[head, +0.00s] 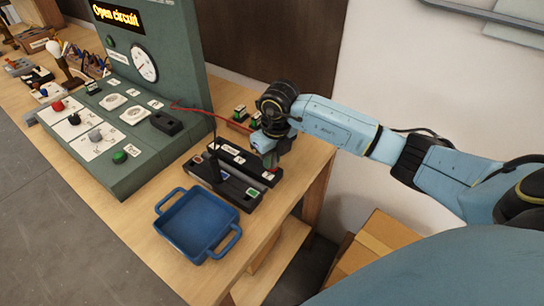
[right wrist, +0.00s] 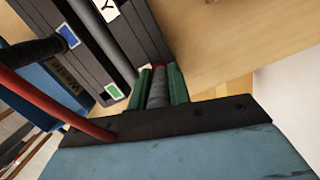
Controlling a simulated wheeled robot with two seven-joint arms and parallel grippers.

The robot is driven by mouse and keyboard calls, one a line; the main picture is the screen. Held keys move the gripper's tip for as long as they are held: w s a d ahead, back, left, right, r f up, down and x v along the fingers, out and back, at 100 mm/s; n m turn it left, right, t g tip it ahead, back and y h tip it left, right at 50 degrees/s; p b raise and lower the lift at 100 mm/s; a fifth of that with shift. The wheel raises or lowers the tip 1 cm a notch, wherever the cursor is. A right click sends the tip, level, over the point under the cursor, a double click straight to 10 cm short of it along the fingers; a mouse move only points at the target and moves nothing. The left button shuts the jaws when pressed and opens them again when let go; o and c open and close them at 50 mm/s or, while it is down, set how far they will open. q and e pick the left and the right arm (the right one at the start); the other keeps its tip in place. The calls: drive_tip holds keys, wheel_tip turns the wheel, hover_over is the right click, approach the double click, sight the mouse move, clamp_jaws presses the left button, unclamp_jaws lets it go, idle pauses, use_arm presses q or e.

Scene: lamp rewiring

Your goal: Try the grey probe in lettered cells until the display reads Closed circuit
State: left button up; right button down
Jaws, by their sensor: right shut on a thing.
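The display (head: 117,14) on the green panel reads "Open circuit" in yellow. My right gripper (head: 270,158) is over the right end of the black cell block (head: 222,182). In the right wrist view its green fingers (right wrist: 160,85) are shut on the grey probe (right wrist: 157,90), which has a reddish band at its far end. The block's edge lies just left of the probe, with a letter Y label (right wrist: 108,8) and blue and green labels. Whether the probe's tip touches a cell is hidden. My left gripper is out of view.
A blue two-handled tray (head: 197,224) stands in front of the block. The green panel (head: 160,70) with knobs and a dial is to the left.

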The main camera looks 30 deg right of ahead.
drive_tip(key=shift+f+b, duration=0.45)
drive_tip(key=shift+f, duration=0.1)
idle(0.4)
drive_tip(key=c, duration=1.2)
unclamp_jaws()
drive_tip(key=shift+c, duration=0.2)
